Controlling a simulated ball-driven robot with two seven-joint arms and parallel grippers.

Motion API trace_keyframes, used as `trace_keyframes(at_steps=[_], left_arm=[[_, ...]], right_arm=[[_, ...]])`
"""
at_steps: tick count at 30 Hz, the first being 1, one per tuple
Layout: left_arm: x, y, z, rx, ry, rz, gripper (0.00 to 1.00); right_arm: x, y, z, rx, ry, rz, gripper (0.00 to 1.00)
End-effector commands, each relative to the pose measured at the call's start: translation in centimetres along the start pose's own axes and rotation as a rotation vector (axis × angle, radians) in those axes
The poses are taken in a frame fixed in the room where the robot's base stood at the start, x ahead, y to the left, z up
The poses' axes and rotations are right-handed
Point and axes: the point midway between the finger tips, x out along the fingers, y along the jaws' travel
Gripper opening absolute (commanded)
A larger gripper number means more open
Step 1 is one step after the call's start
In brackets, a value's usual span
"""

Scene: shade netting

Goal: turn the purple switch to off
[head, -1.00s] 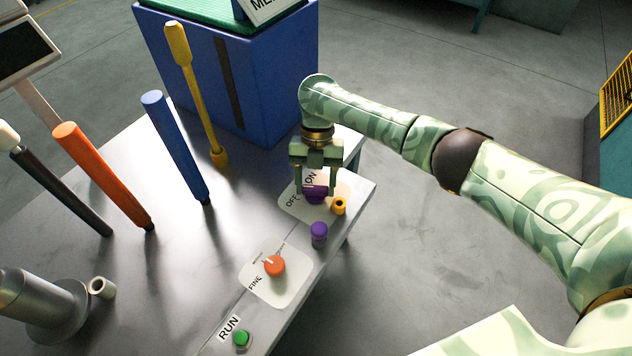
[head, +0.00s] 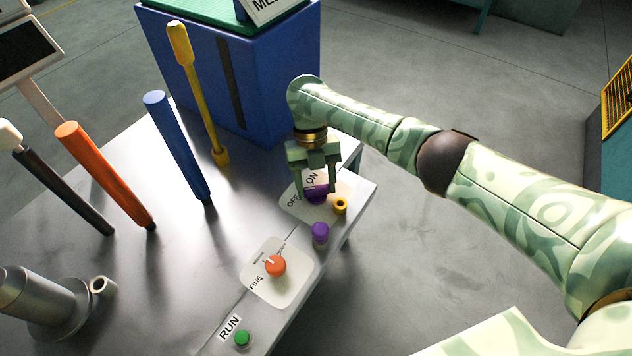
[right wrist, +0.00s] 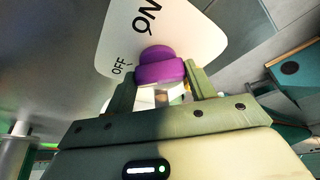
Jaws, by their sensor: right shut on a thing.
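The purple switch (head: 316,193) sits on a white plate (head: 345,188) marked ON and OFF, near the right edge of the metal table. In the right wrist view the purple switch (right wrist: 160,66) shows as a round knob with a raised grip bar, between my fingers. My right gripper (head: 317,190) reaches down from above and is shut on the purple switch; it also shows in the right wrist view (right wrist: 160,78). The fingers hide part of the knob, and I cannot read its exact setting. My left gripper is not in view.
A yellow ring-like piece (head: 340,206) and a purple cylinder (head: 320,233) stand close to the switch. An orange knob (head: 276,265) and a green RUN button (head: 242,338) lie nearer. Blue (head: 177,148), yellow (head: 199,95) and orange (head: 105,175) levers rise at left.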

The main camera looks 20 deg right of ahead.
Motion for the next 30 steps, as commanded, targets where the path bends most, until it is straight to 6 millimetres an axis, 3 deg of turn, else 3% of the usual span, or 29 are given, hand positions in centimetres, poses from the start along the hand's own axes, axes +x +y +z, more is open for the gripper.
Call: trace_keyframes(at_steps=[2,3,5,6,17,20,30], left_arm=[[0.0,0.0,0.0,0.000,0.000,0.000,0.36],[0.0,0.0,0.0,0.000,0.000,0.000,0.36],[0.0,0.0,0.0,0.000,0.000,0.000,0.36],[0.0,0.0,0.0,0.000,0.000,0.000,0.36],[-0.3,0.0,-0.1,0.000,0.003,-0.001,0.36],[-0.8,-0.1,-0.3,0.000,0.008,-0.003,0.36],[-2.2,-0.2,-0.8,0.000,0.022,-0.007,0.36]], right_arm=[[-0.1,0.0,0.0,-0.003,-0.002,-0.002,0.32],[-0.1,0.0,0.0,-0.003,-0.002,-0.002,0.57],[-0.1,0.0,0.0,-0.003,-0.002,-0.002,0.74],[-0.1,0.0,0.0,-0.003,-0.002,-0.002,0.76],[-1.0,0.0,0.0,-0.001,-0.003,0.000,0.76],[-2.8,0.1,-0.1,-0.001,-0.004,0.001,0.76],[-11.8,0.1,-0.1,-0.001,-0.004,0.001,0.76]])
